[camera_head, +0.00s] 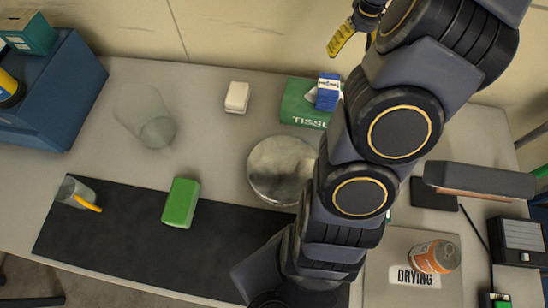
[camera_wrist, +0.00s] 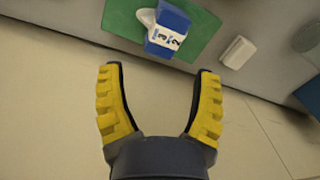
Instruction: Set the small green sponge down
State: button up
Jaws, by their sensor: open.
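The small green sponge (camera_head: 181,204) is a green block lying flat on the black mat (camera_head: 120,233), left of the middle in the head view. Nothing holds it, and it is out of sight in the wrist view. My gripper (camera_head: 355,42) is at the top of the head view, beyond the table's far edge and well away from the sponge. In the wrist view my gripper (camera_wrist: 158,72) has its yellow fingers spread wide with nothing between them.
A green tissue box (camera_head: 303,103) with a blue packet (camera_head: 328,92) stands near the far edge. A white block (camera_head: 237,97), clear glass (camera_head: 158,132) and round metal dish (camera_head: 275,170) are nearby.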

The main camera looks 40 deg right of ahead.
jog(key=w+a+r+n, duration=0.1)
jog(key=a+r, duration=0.2)
jog(key=a, duration=0.4)
jog(key=w+a+r+n, duration=0.1)
jog(key=a+r+n, duration=0.1)
jog(key=a, duration=0.4)
jog(key=s+a+r+n+g, duration=0.2)
jog(key=s+a+r, duration=0.1)
jog(key=s+a, duration=1.3)
jog(key=shift+s+a+h, duration=0.15)
jog(key=shift+a+h, duration=0.25)
jog(key=shift+a, duration=0.55)
jog(key=shift+r, duration=0.1)
